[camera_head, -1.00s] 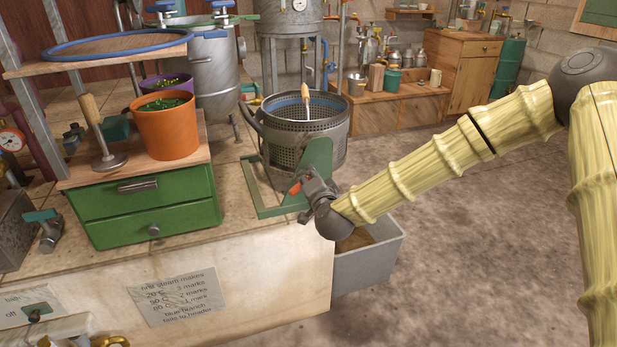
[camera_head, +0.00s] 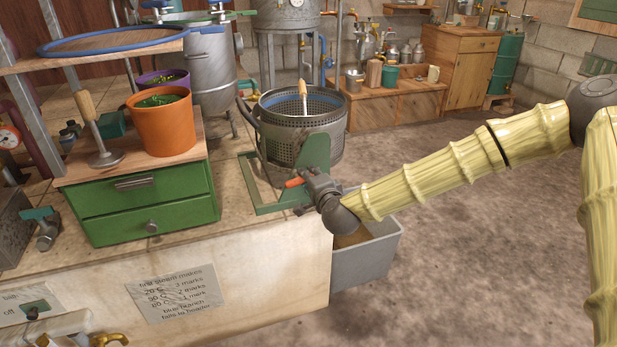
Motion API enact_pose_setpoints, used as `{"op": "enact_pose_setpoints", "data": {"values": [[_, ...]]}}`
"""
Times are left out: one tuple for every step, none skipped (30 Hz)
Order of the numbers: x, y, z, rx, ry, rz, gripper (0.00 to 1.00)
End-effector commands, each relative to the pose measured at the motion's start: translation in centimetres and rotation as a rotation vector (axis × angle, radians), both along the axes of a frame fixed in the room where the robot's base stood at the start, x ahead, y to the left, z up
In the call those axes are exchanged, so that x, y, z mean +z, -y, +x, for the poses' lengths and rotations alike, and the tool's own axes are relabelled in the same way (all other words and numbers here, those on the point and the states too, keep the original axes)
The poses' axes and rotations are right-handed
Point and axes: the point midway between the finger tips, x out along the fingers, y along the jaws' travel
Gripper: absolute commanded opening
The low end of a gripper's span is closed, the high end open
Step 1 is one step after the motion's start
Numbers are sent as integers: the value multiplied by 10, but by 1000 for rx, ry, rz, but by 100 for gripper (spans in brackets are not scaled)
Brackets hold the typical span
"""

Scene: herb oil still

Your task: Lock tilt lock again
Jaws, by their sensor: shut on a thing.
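A perforated metal basket (camera_head: 300,146) with a blue inner rim stands upright in a green tilt frame (camera_head: 316,150) at the corner of the tiled bench. A small orange-red lock lever (camera_head: 294,183) sticks out to the left at the frame's front, nearly level. My gripper (camera_head: 309,187) is at the front of the frame, shut on the lock lever. Its fingers are small and dark here, so the exact contact is hard to make out. A tool with a wooden handle (camera_head: 303,88) stands in the basket.
A grey bin (camera_head: 365,262) stands below the bench corner, under my wrist. A green drawer unit (camera_head: 150,205) carrying an orange pot (camera_head: 163,128) is left of the frame. The floor to the right is clear.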

Motion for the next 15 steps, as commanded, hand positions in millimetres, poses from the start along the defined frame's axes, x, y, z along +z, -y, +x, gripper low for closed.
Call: {"op": "enact_pose_setpoints", "data": {"values": [[-6, -1, -3, 5, -13, 12, 0], [-6, -1, -3, 5, -16, 22, 0], [-6, -1, -3, 6, -19, 33, 0], [-6, -1, -3, 7, -21, 41, 0], [-6, -1, -3, 7, -24, 49, 0], [-7, -2, -3, 7, -27, 59, 0], [-7, -2, -3, 7, -30, 67, 0], [-7, -2, -3, 7, -32, 74, 0], [-7, -2, -3, 7, -35, 82, 0], [-7, -2, -3, 8, -37, 89, 0], [-8, -2, -3, 7, -40, 95, 0], [-8, -2, -3, 8, -43, 104, 0], [-8, -2, -3, 7, -45, 109, 0], [-8, -2, -3, 7, -46, 114, 0], [-9, -2, -3, 7, -48, 120, 0]]}}
